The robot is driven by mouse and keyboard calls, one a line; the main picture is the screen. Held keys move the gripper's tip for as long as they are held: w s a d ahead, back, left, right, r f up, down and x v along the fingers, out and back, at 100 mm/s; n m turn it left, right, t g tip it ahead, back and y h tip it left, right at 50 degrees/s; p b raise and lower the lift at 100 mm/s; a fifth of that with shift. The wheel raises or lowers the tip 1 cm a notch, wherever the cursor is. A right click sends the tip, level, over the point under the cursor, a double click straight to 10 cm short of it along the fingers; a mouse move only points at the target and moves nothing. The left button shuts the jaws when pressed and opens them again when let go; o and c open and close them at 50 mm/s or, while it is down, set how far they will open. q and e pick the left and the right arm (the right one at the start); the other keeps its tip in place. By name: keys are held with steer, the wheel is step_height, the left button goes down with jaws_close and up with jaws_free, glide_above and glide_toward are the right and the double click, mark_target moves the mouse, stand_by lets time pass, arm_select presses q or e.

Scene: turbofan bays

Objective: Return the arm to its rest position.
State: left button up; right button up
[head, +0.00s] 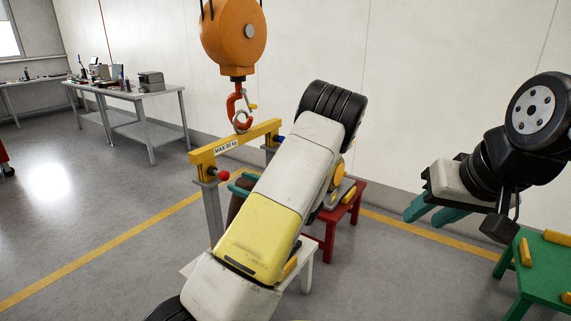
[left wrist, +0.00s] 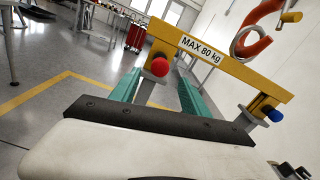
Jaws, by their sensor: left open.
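My left arm (head: 289,175), white and yellow, crosses the middle of the head view and hides most of its hand. The teal fingers of my left gripper (head: 241,183) show beside it. In the left wrist view my left gripper (left wrist: 158,82) is open, its fingers apart with nothing held between them. The fingers point towards a yellow lifting beam (head: 252,137) marked "MAX 80 kg", with a red knob (left wrist: 160,67) and a blue knob (left wrist: 276,116). Whether they touch it is unclear. My right gripper (head: 433,214) is at the right, empty, its teal fingers apart.
An orange hoist (head: 233,35) hangs above the beam, its red hook (head: 238,101) at the beam's ring. A red stand (head: 347,212) and a white stand (head: 307,263) are partly behind my left arm. A green table (head: 540,271) with yellow blocks is at right. Open floor lies left.

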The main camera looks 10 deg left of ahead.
arm_select(q)
steer(key=s+r+n+g+h, duration=0.4)
steer(key=s+n+g+h, duration=0.3)
steer(key=s+n, duration=0.65)
steer(key=s+d+r+n+t+h, duration=0.6)
steer(key=s+d+r+h, duration=0.5)
steer(key=s+d, duration=0.5)
step_height(320, 180, up, 2)
steer(key=shift+s+d+r+h, duration=0.15)
steer(key=shift+s+d+h, duration=0.25)
steer(key=shift+s, duration=0.35)
